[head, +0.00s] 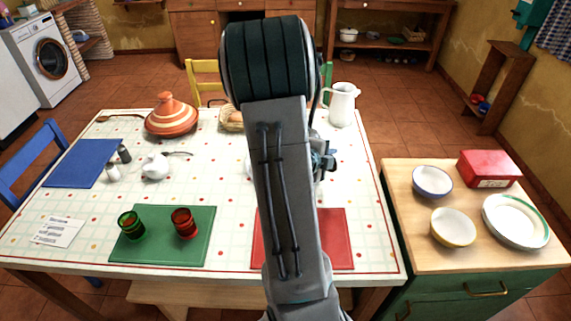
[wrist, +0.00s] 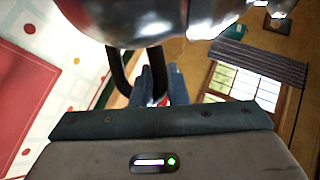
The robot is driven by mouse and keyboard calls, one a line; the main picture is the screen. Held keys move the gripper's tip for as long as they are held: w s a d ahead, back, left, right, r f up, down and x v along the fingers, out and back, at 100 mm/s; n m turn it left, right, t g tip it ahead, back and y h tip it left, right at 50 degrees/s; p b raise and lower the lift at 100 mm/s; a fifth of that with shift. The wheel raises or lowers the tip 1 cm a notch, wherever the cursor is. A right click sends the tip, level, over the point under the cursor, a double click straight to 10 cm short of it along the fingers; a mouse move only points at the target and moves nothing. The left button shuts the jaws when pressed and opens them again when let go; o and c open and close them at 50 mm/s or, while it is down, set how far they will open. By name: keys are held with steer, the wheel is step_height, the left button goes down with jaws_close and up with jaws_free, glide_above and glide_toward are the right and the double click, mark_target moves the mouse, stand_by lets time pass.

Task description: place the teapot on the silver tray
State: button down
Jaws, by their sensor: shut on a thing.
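The teapot (wrist: 150,18) is a shiny silver body with a dark loop handle at the top of the wrist view. My gripper (wrist: 160,88) is shut on this handle, with the body beyond the fingertips. In the head view, my gripper (head: 325,160) shows only in part to the right of my arm, over the right half of the table; the teapot is mostly hidden there. I cannot make out the silver tray in either view; my arm covers the middle of the table.
The patterned table (head: 85,205) holds an orange tagine (head: 171,118), a small white pot (head: 155,166), green and red cups on a green mat (head: 195,250), a red mat (head: 335,240) and a white pitcher (head: 342,104). A right-hand counter (head: 400,180) bears bowls, a plate and a red box.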

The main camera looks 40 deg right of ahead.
steer(key=shift+m+g, duration=0.4)
steer(key=w+f, duration=0.2)
steer(key=w, duration=0.1)
steer(key=w+f+p, duration=0.1)
steer(key=w+f, duration=0.1)
steer(key=w, duration=0.1)
steer(key=w+f, duration=0.2)
steer(key=w, duration=0.1)
steer(key=shift+w+f+p, duration=0.3)
steer(key=shift+f+p, duration=0.05)
steer(key=shift+f, duration=2)
steer(key=c, duration=1.4)
jaws_free()
steer(key=shift+f, duration=0.1)
steer(key=shift+c, duration=0.2)
steer(key=shift+a, duration=0.1)
